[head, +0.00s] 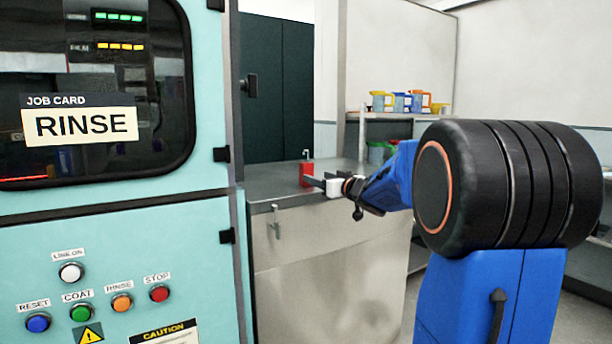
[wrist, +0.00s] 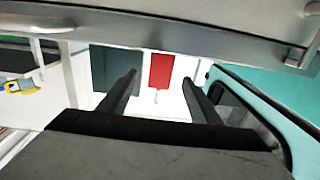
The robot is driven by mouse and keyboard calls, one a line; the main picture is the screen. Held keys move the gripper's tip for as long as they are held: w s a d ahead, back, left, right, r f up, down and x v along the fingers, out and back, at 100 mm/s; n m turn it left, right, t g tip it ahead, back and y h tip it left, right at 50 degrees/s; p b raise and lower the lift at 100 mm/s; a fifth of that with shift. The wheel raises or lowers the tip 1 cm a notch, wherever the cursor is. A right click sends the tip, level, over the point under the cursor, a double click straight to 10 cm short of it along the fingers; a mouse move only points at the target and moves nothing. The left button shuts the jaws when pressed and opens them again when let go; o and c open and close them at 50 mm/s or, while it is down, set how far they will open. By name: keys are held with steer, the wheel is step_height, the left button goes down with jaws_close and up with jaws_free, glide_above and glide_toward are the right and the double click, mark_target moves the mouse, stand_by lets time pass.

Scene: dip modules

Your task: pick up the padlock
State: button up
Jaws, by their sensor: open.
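The red padlock (head: 306,169) stands upright on the grey metal counter (head: 275,184), its thin grey shackle upward. My gripper (head: 316,183) comes in low from the right, its dark fingers pointing left, with a fingertip overlapping the padlock's lower right side in the head view. In the wrist view, which looks upside down, the red padlock body (wrist: 160,70) shows in the gap between the two open fingers (wrist: 160,79), with space on both sides. Nothing is held. I cannot tell how far the fingertips reach past the padlock.
A teal machine (head: 213,230) with a window and coloured buttons stands left of the counter. A small latch (head: 276,222) hangs on the counter's front. Behind, a shelf (head: 385,116) holds coloured jugs (head: 402,101). The counter around the padlock looks clear.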

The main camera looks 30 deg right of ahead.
mark_target(306, 173)
steer(key=shift+w+a, duration=0.15)
steer(key=shift+w, duration=1.25)
steer(key=shift+w+a, duration=0.15)
steer(key=shift+w, duration=1.3)
steer(key=shift+w+a, duration=0.15)
steer(key=shift+w, duration=1.25)
steer(key=shift+c, duration=0.4)
steer(key=c, duration=1.1)
steer(key=shift+r, duration=0.15)
steer(key=shift+c, duration=0.2)
